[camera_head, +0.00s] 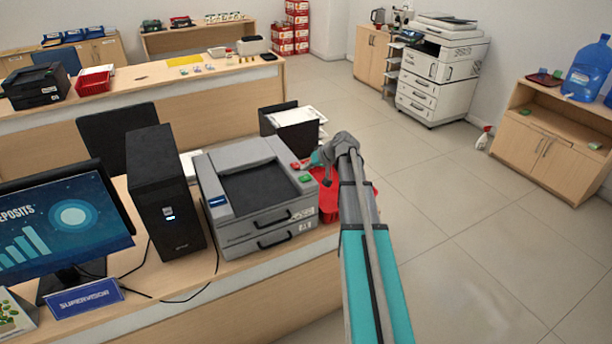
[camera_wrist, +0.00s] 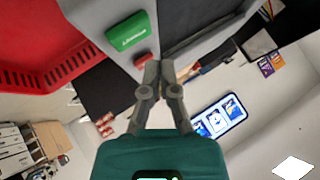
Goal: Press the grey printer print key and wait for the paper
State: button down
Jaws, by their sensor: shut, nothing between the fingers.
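The grey printer (camera_head: 222,178) stands on the near counter beside a black computer tower. A green key (camera_head: 305,178) and a smaller red key (camera_head: 295,166) sit on its right edge. In the wrist view the green key (camera_wrist: 128,31) bears a white label too blurred to read, and the red key (camera_wrist: 143,60) lies beside it. My gripper (camera_wrist: 160,66) is shut and empty, its tips close to the red key and apart from the green key. Whether the tips touch the printer is unclear. No paper shows on the printer's dark top recess (camera_head: 262,190).
A red tray (camera_head: 331,208) lies right of the printer, partly behind my arm; it also shows in the wrist view (camera_wrist: 45,40). A black holder with papers (camera_head: 292,118) stands behind. The black tower (camera_head: 165,190) and monitor (camera_head: 65,225) are on the left.

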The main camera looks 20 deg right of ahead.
aim_at(306, 179)
jog(key=shift+r+p, duration=1.5)
jog(key=shift+r, duration=0.3)
jog(key=shift+s, duration=0.1)
jog(key=s+a+f+g+h, duration=0.2)
jog(key=s+a+g, duration=0.1)
jog(key=s+a, duration=0.8)
jog(key=s+a+f+n+g+h, duration=0.1)
jog(key=s+a+f+g+h, duration=0.2)
jog(key=s+a, duration=0.8)
jog(key=s+g, duration=0.1)
jog(key=s, duration=0.2)
jog(key=shift+s+a+f+h, duration=0.15)
jog(key=shift+a+f+h, duration=0.15)
jog(key=shift+a+f, duration=0.05)
